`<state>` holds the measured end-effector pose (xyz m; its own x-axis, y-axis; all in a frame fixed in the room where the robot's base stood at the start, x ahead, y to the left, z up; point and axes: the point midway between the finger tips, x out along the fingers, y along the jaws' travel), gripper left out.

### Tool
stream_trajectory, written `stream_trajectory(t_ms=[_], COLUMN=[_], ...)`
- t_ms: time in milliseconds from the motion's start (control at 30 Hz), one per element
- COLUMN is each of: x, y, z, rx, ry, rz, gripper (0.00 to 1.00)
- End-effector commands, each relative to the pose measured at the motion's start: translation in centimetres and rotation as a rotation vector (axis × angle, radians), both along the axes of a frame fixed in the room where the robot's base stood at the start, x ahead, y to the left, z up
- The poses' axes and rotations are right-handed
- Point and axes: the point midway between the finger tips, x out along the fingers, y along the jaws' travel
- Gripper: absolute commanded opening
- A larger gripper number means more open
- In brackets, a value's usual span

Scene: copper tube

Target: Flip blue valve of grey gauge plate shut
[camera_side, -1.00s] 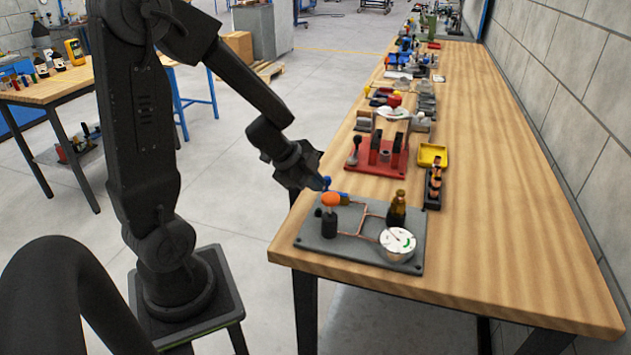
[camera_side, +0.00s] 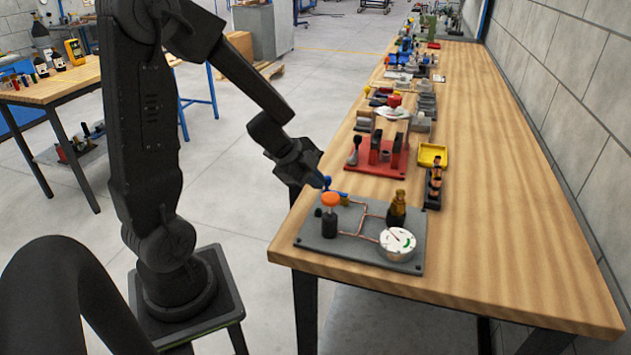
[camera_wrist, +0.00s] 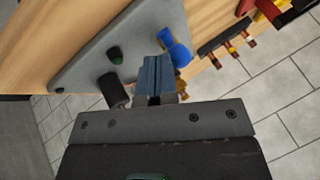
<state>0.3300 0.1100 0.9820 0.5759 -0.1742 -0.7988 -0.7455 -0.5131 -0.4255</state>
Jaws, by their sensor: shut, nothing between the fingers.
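The grey gauge plate (camera_side: 350,255) lies at the near left corner of the bench. It carries a round white gauge (camera_side: 397,241), copper tubing, an orange-topped black post (camera_side: 330,200) and a dark brass-topped fitting (camera_side: 397,208). The blue valve (camera_side: 327,183) is at the plate's far left edge, partly hidden by my gripper. My gripper (camera_side: 318,183) is shut and empty, its tips right at the blue valve. In the wrist view the shut fingers (camera_wrist: 155,75) are beside the blue valve handle (camera_wrist: 175,48); I cannot tell whether they touch.
A red fixture (camera_side: 380,157) stands behind the plate, with a yellow tray (camera_side: 432,155) and a black rack (camera_side: 434,186) beside it. More parts line the bench further back. The right side of the bench is clear.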

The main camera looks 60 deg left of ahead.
Motion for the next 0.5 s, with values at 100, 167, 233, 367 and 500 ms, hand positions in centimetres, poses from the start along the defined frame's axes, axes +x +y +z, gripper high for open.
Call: stream_trajectory(t_ms=[100, 167, 233, 367, 500], x=[0.1, 0.2, 0.3, 0.5, 1.1], y=[0.2, 0.3, 0.5, 1.0, 1.7], z=[0.0, 0.0, 0.0, -0.1, 0.0], rx=[-0.001, -0.001, -0.002, -0.002, 0.000], ry=[0.000, 0.000, 0.001, 0.001, 0.001], rz=[-0.022, -0.041, -0.068, -0.145, -0.266], gripper=[0.00, 0.00, 0.00, 0.00, 0.00])
